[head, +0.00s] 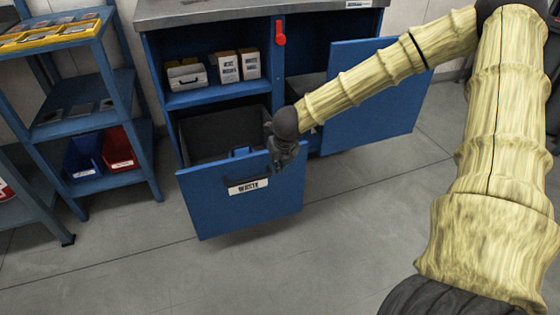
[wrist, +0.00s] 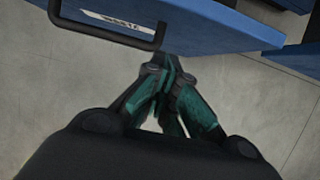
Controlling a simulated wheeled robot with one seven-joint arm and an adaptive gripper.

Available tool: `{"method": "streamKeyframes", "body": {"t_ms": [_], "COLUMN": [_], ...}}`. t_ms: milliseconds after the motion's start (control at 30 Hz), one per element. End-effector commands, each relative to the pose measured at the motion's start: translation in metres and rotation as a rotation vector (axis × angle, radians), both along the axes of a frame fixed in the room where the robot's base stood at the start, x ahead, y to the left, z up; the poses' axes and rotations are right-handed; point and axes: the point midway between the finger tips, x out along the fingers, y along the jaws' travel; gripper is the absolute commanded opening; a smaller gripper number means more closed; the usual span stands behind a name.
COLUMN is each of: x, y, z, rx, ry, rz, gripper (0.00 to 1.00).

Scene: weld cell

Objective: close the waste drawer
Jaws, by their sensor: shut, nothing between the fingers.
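The waste drawer (head: 215,205) is a blue drawer pulled out at the lower left of the workbench, with its dark inside showing. Its front carries a white label and a dark bar handle (head: 246,181). In the wrist view the blue drawer front (wrist: 210,25) runs across the top, with the handle (wrist: 105,38) at the upper left. My gripper (wrist: 168,62) is shut and empty, with its fingertips close to the drawer front, to the right of the handle. In the head view my gripper (head: 272,172) is partly hidden by my wrist; I cannot tell whether it touches the front.
A blue door or second drawer front (head: 375,95) stands open to the right, behind my arm. A red handle (head: 280,38) is on the bench. A blue shelf rack (head: 125,95) with blue and red bins stands left. The floor in front is clear.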

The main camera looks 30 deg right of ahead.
Motion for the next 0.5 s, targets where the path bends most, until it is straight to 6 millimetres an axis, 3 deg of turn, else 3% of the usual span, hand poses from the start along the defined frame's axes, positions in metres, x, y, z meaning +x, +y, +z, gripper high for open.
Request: {"method": "streamKeyframes", "body": {"t_ms": [67,300,500], "x": [0.004,0.033,0.042], "y": [-0.001,-0.008,-0.010], "z": [-0.014,-0.011,-0.010], "rx": [-0.001,0.000,0.001], "ry": [0.000,-0.001,0.000], "rz": [0.000,0.000,0.000], "gripper": [0.00,0.00,0.00]}}
